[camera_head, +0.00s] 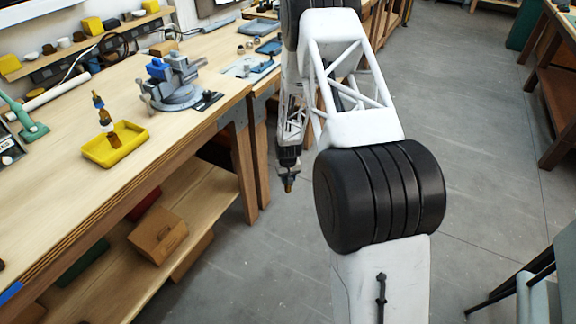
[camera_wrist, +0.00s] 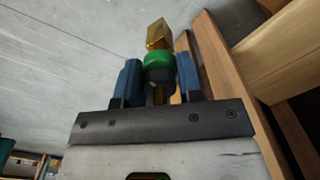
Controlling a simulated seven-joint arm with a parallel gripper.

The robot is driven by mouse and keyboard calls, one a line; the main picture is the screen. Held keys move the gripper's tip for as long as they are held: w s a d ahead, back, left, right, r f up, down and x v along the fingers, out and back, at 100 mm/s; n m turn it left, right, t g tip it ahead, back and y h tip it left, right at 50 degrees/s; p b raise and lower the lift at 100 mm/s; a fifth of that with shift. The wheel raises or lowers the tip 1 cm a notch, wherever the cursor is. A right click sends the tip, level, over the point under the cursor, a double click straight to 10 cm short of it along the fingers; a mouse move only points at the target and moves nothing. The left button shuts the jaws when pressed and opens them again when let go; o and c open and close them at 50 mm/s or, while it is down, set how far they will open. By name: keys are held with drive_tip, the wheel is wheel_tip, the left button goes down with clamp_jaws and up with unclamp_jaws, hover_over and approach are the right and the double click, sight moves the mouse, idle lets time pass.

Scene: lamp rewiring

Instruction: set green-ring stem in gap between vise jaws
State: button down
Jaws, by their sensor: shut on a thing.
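My gripper (camera_wrist: 159,82) is shut on the green-ring stem (camera_wrist: 159,60), its two blue fingers on either side of it in the wrist view. The stem has a green ring, a dark collar and a brass-coloured end pointing away from my palm. In the head view my gripper (camera_head: 289,176) hangs low beside the bench, over the floor, with the stem's brass end (camera_head: 288,187) pointing down. The grey vise (camera_head: 172,88) with blue parts stands on the bench, up and left of my gripper and well apart from it. The gap between its jaws is too small to make out.
The wooden bench edge and legs (camera_head: 246,165) stand between my gripper and the vise. A cardboard box (camera_head: 158,235) sits on the lower shelf. The grey floor (camera_head: 290,260) is clear.

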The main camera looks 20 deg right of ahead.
drive_tip(key=shift+s+a+f, duration=0.1)
drive_tip(key=shift+s+f, duration=0.25)
drive_tip(key=shift+f, duration=0.2)
drive_tip(key=shift+s+a+f, duration=0.1)
drive_tip(key=shift+s+f, duration=0.2)
drive_tip(key=shift+f, duration=0.2)
drive_tip(key=w+a+r+n, duration=0.25)
drive_tip(key=w+r, duration=0.65)
drive_tip(key=r, duration=0.8)
drive_tip(key=w+a+r+n, duration=0.2)
drive_tip(key=w+r+n, duration=0.2)
drive_tip(key=w+r, duration=0.85)
drive_tip(key=w+a+r+n, duration=0.2)
drive_tip(key=w+r+n, duration=0.25)
drive_tip(key=r, duration=1.65)
drive_tip(key=s+a+r+n, duration=0.1)
drive_tip(key=a+r+n, duration=0.3)
drive_tip(key=a, duration=0.6)
drive_tip(key=s+a+r+n, duration=0.1)
drive_tip(key=a+r+n, duration=0.3)
drive_tip(key=a, duration=0.6)
drive_tip(key=s+a+r+n, duration=0.1)
drive_tip(key=a+r+n, duration=0.2)
drive_tip(key=a, duration=0.7)
drive_tip(key=shift+a+r+n, duration=0.35)
drive_tip(key=shift+r+n, duration=0.05)
drive_tip(key=shift+r, duration=1)
drive_tip(key=shift+s+f, duration=0.1)
drive_tip(key=shift+f, duration=0.25)
